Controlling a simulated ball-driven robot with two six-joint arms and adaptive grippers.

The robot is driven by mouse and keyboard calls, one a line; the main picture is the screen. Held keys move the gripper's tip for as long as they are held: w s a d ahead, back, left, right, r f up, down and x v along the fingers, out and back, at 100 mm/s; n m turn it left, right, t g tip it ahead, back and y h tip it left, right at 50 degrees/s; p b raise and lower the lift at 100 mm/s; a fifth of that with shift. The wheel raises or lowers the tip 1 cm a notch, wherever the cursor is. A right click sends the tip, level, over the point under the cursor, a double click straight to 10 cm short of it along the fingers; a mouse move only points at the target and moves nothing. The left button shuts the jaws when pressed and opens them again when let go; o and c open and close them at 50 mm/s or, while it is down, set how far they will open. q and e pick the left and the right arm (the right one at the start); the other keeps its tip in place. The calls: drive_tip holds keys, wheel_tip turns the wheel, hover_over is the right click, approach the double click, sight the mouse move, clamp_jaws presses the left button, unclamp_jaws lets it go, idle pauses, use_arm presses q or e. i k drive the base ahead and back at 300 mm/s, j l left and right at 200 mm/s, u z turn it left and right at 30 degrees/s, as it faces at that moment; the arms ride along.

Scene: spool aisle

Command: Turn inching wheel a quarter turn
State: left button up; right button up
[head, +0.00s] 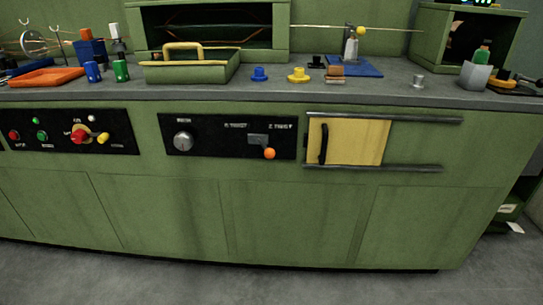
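A pale, spoked wheel (33,42) stands at the far left back of the bench top, partly cut by the thin rods and parts around it. It looks like the inching wheel, but I cannot read a label on it or tell its angle. A round silver knob (183,141) with a mark on its face sits on the black middle panel; its small label is not legible. Neither of my grippers is in view, and nothing is seen touching the wheel or the knob.
An orange tray (46,78), a green tray with a yellow handle (192,69) and several small coloured pegs crowd the grey bench top (390,88). A left panel (70,143) carries coloured buttons. The floor (240,285) in front is clear.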

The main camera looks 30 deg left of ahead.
sight(183, 141)
drive_tip(key=u, duration=1.45)
